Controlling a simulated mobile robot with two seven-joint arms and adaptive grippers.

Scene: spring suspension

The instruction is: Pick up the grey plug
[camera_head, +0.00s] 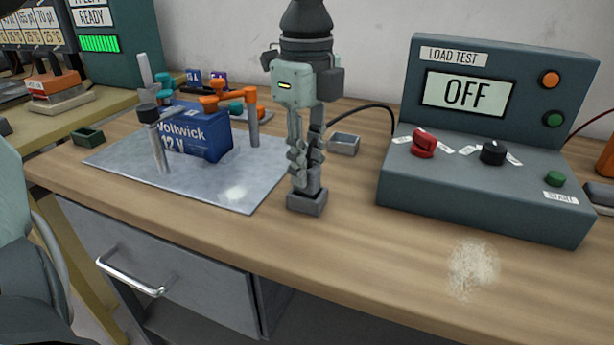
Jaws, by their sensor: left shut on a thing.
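My left gripper (306,172) comes down from the top of the view, pointing straight down. Its fingers are shut on the upper part of the grey plug (307,204). The plug is a small dark grey block with a wider lower part, upright just off the right edge of the metal mat. The fingers hide part of its top. I cannot tell whether its underside touches the wooden bench. My right gripper is not in view.
A blue 12 V battery (205,135) and clamp posts stand on the metal mat (210,190). A load tester (480,190) reading OFF stands at right. The bench front is mostly clear, with a pale powdery patch (473,268).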

